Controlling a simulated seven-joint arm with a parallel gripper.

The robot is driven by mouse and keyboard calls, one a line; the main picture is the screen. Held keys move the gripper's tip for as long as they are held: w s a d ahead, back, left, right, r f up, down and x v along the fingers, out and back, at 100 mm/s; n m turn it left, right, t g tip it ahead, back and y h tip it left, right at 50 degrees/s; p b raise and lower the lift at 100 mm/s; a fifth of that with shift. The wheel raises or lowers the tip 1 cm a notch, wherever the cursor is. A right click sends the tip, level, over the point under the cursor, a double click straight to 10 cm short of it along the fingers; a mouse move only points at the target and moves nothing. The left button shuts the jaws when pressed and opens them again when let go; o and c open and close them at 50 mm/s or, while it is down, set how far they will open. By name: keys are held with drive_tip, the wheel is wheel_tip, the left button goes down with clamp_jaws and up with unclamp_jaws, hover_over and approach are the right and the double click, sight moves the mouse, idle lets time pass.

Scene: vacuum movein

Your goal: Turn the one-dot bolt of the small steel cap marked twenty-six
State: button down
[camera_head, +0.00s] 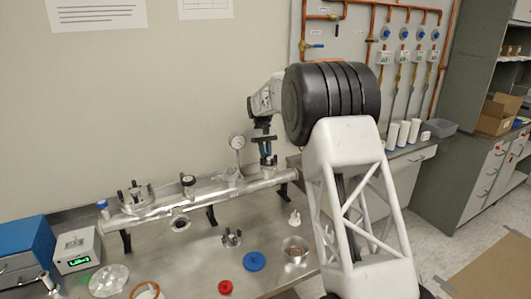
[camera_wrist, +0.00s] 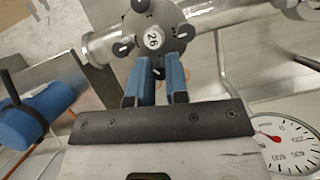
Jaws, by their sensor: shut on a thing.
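The small steel cap marked 26 (camera_wrist: 152,40) is at the top of the wrist view, with dark bolts around its rim. Its bolts show at the top (camera_wrist: 140,5), right (camera_wrist: 185,32) and left (camera_wrist: 122,47).
The steel pipe (camera_head: 218,192) runs along the bench (camera_head: 200,260) on black supports. A pressure gauge (camera_head: 238,141) stands left of my gripper and shows close at right in the wrist view (camera_wrist: 290,145). A larger bolted cap (camera_head: 135,194) sits on the pipe's left part.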

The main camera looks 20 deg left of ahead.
drive_tip(key=shift+m, duration=0.6)
drive_tip(key=shift+y, duration=0.3)
drive_tip(key=c, duration=1.4)
unclamp_jaws()
drive_tip(key=v, duration=0.7)
drive_tip(key=shift+w+r, duration=0.25)
drive_tip(key=shift+r, duration=0.1)
drive_tip(key=shift+a, duration=0.15)
